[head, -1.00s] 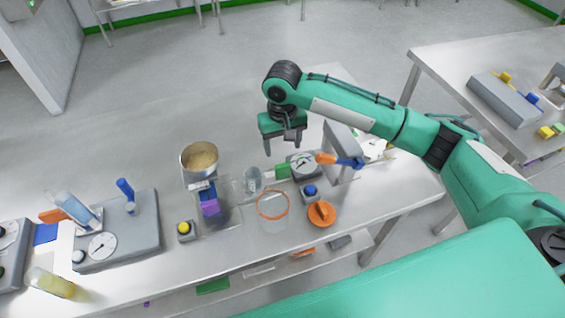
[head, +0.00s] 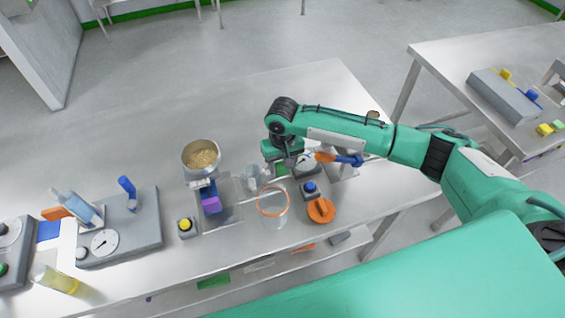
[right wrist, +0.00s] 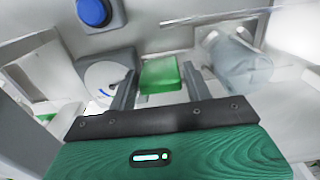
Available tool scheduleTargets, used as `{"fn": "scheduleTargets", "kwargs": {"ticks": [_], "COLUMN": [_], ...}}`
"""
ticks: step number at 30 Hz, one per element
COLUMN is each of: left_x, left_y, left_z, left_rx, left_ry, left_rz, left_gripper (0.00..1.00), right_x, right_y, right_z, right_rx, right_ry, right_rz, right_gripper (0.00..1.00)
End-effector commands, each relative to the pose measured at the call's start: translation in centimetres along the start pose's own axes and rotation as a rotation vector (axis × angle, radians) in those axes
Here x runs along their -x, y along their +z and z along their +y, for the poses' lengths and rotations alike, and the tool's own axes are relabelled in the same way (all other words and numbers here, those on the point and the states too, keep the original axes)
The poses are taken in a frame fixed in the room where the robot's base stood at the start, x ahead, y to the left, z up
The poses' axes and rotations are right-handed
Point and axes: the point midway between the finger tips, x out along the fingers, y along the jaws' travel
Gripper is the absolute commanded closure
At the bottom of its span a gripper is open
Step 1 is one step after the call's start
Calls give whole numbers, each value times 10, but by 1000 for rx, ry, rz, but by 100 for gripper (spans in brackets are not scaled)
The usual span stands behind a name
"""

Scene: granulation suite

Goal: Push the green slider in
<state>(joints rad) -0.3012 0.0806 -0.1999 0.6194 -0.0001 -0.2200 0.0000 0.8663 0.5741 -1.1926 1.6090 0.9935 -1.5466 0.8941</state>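The green slider (head: 281,169) is a small block at the left side of a grey box with a round dial (head: 307,167), partly hidden by my right gripper in the head view. In the right wrist view the slider (right wrist: 160,74) sticks out beside the dial box (right wrist: 106,80). My right gripper (head: 289,163) is low over the bench at the slider. Its two fingers (right wrist: 160,82) are apart, with the slider showing between them and no grip on it. Whether a finger touches it, I cannot tell. My left gripper is not in view.
A clear cup (head: 254,179) stands left of the slider. A blue button (head: 310,187), an orange-rimmed clear beaker (head: 272,213) and an orange knob (head: 321,210) are nearer the front edge. An orange-and-blue handle (head: 340,159) is close to my right arm. The bench behind is bare.

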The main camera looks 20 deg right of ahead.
Motion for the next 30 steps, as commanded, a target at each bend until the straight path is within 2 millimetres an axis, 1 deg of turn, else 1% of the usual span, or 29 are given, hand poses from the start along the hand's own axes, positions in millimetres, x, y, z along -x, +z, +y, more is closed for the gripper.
{"fn": "scheduleTargets", "kwargs": {"ticks": [1,7,10,12,14,18,21,24,27,30], "left_x": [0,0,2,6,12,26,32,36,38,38], "left_y": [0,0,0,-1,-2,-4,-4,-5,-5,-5], "left_z": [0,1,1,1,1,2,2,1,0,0], "left_rx": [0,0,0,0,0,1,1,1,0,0], "left_ry": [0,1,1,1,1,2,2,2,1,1], "left_rz": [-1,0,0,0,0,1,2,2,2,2], "left_gripper": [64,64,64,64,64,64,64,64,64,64], "right_x": [0,0,1,3,4,5,4,3,2,1], "right_y": [0,0,0,0,0,0,0,0,-1,-1], "right_z": [0,0,-2,-9,-18,-46,-64,-76,-82,-83], "right_rx": [0,0,1,1,3,2,1,1,0,0], "right_ry": [0,0,0,-1,-3,-5,-5,-4,-2,-1], "right_rz": [0,0,0,0,1,-1,-1,0,0,1], "right_gripper": [60,99,99,99,99,99,99,99,99,99]}}
